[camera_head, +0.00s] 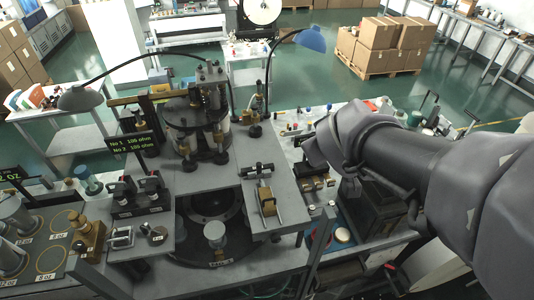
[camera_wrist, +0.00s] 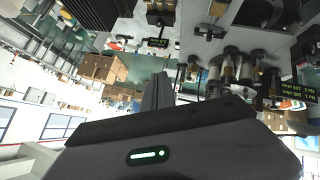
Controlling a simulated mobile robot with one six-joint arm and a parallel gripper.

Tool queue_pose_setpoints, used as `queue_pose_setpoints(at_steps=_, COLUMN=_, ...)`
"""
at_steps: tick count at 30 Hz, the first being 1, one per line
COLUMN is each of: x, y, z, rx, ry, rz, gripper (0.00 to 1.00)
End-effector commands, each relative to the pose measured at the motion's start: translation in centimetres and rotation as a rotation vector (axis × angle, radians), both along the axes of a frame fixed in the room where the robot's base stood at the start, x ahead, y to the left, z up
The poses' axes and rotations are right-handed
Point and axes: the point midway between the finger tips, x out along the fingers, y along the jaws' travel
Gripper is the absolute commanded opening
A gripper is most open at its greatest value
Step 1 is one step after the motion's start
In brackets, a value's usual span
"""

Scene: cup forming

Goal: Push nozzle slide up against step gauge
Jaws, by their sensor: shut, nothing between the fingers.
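A small brass slide (camera_head: 267,202) sits on a narrow rail fixture on the grey plate right of the centre of the machine in the head view. A dark crosspiece with upright pins (camera_head: 262,170) stands at its far end; it may be the step gauge, but I cannot tell whether the two touch. In the wrist view, which looks upside down, a brass piece (camera_wrist: 218,9) and dark bar (camera_wrist: 209,32) appear at the top edge. My gripper (camera_wrist: 160,76) is shut and empty, apart from that fixture. In the head view my covered arm hides the fingers.
A round turret with upright posts (camera_head: 203,130) stands behind the plate. A brass fitting (camera_head: 91,236) and metal cups (camera_head: 18,212) stand at left. A crowded bench lies right of the plate.

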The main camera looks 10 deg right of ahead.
Motion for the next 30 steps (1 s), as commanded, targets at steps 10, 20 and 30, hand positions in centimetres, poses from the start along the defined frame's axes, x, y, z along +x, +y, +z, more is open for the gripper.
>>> queue_pose_setpoints(at_steps=10, x=3.8, y=4.6, z=-20.0, rx=-0.222, ry=0.207, rz=1.121, gripper=0.00)
queue_pose_setpoints(at_steps=20, x=4.4, y=7.1, z=-25.2, rx=-0.198, ry=0.218, rz=1.212, gripper=0.00)
queue_pose_setpoints(at_steps=30, x=6.7, y=8.9, z=-29.2, rx=-0.201, ry=0.216, rz=1.209, gripper=0.00)
